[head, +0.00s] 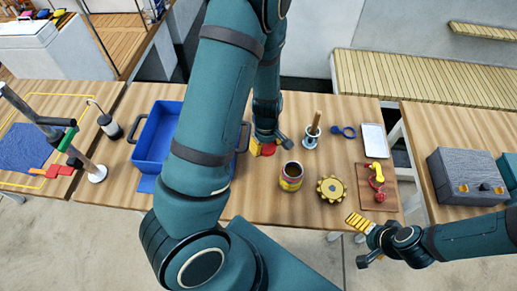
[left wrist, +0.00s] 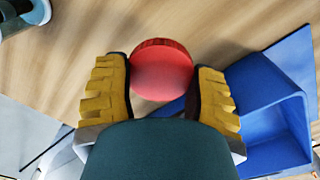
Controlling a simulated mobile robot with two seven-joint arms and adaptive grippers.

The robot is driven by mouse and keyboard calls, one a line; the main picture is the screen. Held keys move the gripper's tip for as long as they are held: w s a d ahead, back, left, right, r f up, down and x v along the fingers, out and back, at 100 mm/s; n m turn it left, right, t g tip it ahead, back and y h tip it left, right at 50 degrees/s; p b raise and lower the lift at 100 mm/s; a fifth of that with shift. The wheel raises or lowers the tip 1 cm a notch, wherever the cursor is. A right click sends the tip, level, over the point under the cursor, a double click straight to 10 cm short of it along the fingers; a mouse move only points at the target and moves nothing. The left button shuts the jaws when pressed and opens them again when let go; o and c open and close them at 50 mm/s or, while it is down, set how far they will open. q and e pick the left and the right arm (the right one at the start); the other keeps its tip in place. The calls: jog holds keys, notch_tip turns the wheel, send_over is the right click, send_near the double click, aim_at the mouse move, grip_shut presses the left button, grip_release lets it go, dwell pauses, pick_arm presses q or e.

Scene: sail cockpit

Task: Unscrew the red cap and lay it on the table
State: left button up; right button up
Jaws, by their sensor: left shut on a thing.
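The red cap (left wrist: 161,70) is a round, ridged disc seen from above in the left wrist view. It sits between the two yellow fingers of my left gripper (left wrist: 163,90), which is shut on it. In the head view my left gripper (head: 262,148) is over the wooden table (head: 240,208), with a bit of red at its fingers. Whatever is beneath the cap is hidden. My right gripper (head: 361,222) is at the table's front right edge, away from the cap; whether its yellow fingers are apart is unclear.
A blue bin (head: 153,135) stands left of the left gripper. An open can (head: 291,176), a yellow gear-like ring (head: 331,189) and a holder with a wooden handle (head: 311,137) stand to the right. A brown board (head: 378,200) holds small red and yellow parts. Bare table lies between.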

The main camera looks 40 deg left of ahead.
aim_at(266, 159)
pick_arm(q)
jog(key=shift+f+b, duration=0.6)
jog(key=shift+f, duration=2.75)
jog(key=shift+f, duration=0.1)
jog(key=o, duration=0.9)
jog(key=shift+o, duration=0.2)
notch_tip(266, 159, up, 12)
jog(key=p, duration=0.3)
jog(key=shift+s, duration=0.15)
